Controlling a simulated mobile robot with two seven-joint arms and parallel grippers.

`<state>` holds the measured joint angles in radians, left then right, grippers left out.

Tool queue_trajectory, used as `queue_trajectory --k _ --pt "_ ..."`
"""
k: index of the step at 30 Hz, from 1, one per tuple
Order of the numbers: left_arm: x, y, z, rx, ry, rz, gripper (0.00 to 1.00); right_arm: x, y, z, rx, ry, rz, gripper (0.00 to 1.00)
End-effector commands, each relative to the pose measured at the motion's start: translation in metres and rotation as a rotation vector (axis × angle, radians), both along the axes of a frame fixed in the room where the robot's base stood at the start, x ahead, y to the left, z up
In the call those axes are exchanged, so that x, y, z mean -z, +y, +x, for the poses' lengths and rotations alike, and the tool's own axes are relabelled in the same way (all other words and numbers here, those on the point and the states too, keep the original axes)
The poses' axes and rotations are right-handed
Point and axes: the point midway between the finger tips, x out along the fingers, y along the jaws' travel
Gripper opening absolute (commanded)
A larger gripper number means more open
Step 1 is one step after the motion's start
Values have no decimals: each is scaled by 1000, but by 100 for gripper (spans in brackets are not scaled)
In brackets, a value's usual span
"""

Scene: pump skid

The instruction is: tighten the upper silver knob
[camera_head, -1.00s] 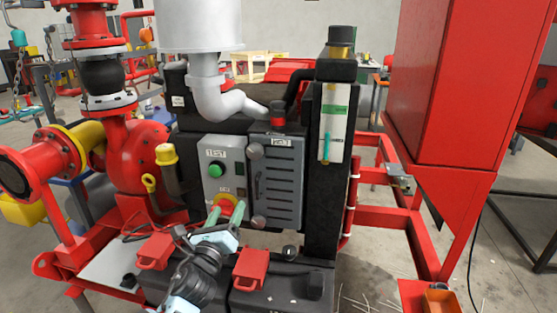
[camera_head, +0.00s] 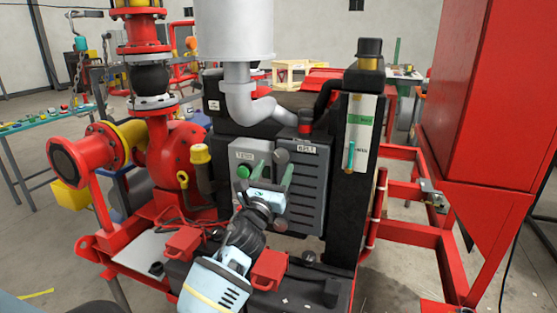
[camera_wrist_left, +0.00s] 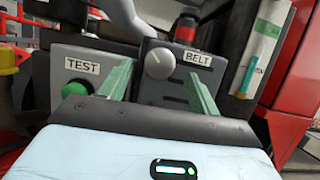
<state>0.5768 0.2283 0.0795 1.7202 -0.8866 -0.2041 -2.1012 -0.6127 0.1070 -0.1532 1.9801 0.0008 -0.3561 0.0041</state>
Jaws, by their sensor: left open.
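The upper silver knob (camera_head: 281,157) is on the top left of the grey louvred BELT panel (camera_head: 308,190). In the left wrist view the round knob (camera_wrist_left: 160,62) shows a pale pointer line. My left gripper (camera_head: 273,168) is open in front of the panel, its two green fingers pointing at it. In the left wrist view the knob appears between the fingers (camera_wrist_left: 157,72), nearer the left one. I cannot tell whether they reach around it; no contact is visible. A lower silver knob (camera_head: 281,225) is partly hidden by my gripper. My right gripper is not in view.
The TEST box with a green button (camera_head: 243,172) adjoins the panel on the left. Red-capped batteries (camera_head: 268,270) lie below.

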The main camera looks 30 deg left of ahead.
Motion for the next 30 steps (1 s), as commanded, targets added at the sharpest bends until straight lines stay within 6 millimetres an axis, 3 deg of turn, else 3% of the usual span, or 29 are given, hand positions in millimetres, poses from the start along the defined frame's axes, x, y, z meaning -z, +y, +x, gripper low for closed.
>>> queue_trajectory --k 9,21,30 --pt "-14 8 33 -1 0 -1 62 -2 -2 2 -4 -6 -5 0" --pt "-16 9 38 0 1 -1 62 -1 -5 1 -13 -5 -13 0" --pt "-16 9 38 0 1 -1 23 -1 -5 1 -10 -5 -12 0"
